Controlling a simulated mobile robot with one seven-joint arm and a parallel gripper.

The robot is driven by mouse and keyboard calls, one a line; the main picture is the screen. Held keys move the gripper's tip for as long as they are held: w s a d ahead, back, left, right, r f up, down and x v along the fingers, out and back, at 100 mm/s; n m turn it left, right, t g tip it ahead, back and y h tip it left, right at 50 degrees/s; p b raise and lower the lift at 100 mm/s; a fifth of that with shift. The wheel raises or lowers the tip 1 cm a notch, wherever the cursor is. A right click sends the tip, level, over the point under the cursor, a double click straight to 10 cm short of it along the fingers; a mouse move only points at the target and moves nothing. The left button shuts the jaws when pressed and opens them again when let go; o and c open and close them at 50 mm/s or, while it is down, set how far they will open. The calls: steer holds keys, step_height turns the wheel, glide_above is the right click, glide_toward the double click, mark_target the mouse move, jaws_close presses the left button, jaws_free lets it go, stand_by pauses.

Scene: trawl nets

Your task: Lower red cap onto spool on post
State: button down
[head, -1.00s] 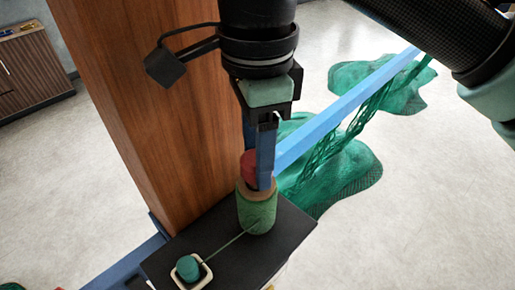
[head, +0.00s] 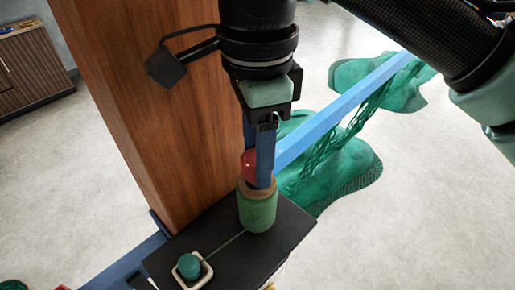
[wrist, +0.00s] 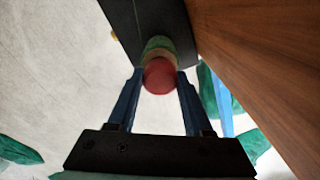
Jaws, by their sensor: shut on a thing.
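The red cap (head: 248,163) is between the fingers of my gripper (head: 262,183), partly hidden by the near finger in the head view. In the wrist view the red cap (wrist: 160,76) sits between both blue fingertips (wrist: 159,75). The green spool (head: 257,208) stands upright on the black platform (head: 285,232), with its tan top directly below the cap. In the wrist view the spool (wrist: 158,46) shows just beyond the cap. The post is hidden. I cannot tell whether the cap touches the spool.
A wooden column (head: 140,110) rises close behind and left of the gripper. A teal knob (head: 188,265) in a white square holder stands on the platform, with a thread running to the spool. A blue bar (head: 340,108) with green netting (head: 335,165) extends right.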

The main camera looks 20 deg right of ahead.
steer(key=shift+f, duration=0.15)
steer(key=shift+f+b, duration=0.3)
steer(key=shift+f, duration=0.25)
steer(key=shift+c, duration=1.1)
jaws_free()
step_height(320, 180, up, 11)
steer(key=p, duration=0.8)
steer(key=shift+p, duration=0.4)
step_height(320, 180, up, 2)
